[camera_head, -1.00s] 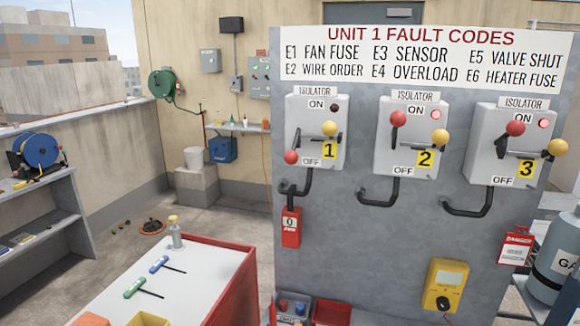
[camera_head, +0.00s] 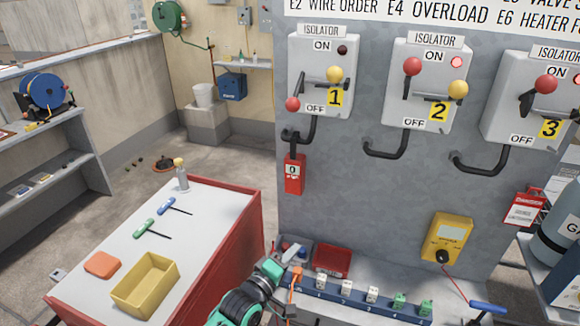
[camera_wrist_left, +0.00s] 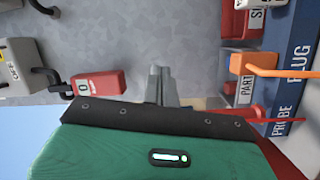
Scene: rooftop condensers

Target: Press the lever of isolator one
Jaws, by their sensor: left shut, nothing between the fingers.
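Isolator one (camera_head: 318,62) is a grey box with a yellow "1" label on the upright grey panel. It has a red-knobbed lever (camera_head: 292,104) low at its left, near OFF, and a yellow-knobbed lever (camera_head: 334,74) at its middle right. Its lamp (camera_head: 342,50) is dark. My left gripper (camera_head: 292,253) is at the bottom of the head view, below the isolator and apart from it. Its fingers also show in the left wrist view (camera_wrist_left: 158,78), shut and empty before the panel. My right gripper is not in view.
A red tag box (camera_head: 294,174) hangs under isolator one. Isolators two (camera_head: 428,85) and three (camera_head: 530,100) are to the right, lamps lit red. A blue rail (camera_head: 350,303) with several blocks and a yellow meter (camera_head: 446,238) are low. A red-sided table (camera_head: 215,205) is left.

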